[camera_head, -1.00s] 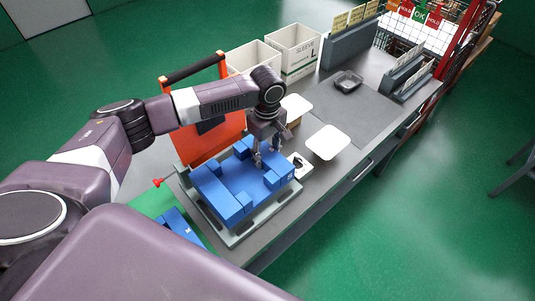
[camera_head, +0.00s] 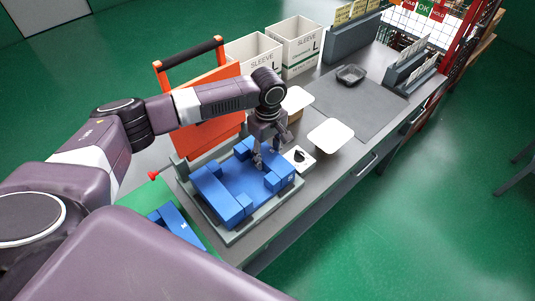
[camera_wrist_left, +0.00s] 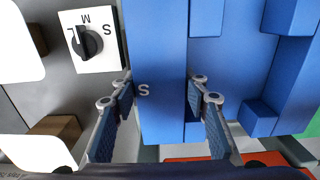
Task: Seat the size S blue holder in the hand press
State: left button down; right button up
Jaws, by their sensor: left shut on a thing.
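The blue holder (camera_head: 243,185), marked S, lies roughly level over the grey bed of the hand press (camera_head: 231,237). I cannot tell whether it rests fully on the bed. The press's orange plate and handle (camera_head: 205,121) stand raised behind it. My left gripper (camera_head: 266,158) points down at the holder's far side and is shut on a wall of it. In the left wrist view the fingers (camera_wrist_left: 160,100) are on either side of that blue wall (camera_wrist_left: 160,60), beside the letter S. My right gripper is not in view.
A white box with an S, M, L knob (camera_head: 300,159) stands close to the holder's right. Another blue holder (camera_head: 179,226) lies on a green mat at the left. White plates (camera_head: 331,135), sleeve bins (camera_head: 296,45) and a black tray (camera_head: 350,75) are farther back.

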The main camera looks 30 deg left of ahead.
pick_arm(q)
jog(key=c, duration=1)
grip_release()
jog(key=shift+c, duration=0.2)
notch_tip(320, 180, up, 12)
jog(key=shift+d, duration=0.1)
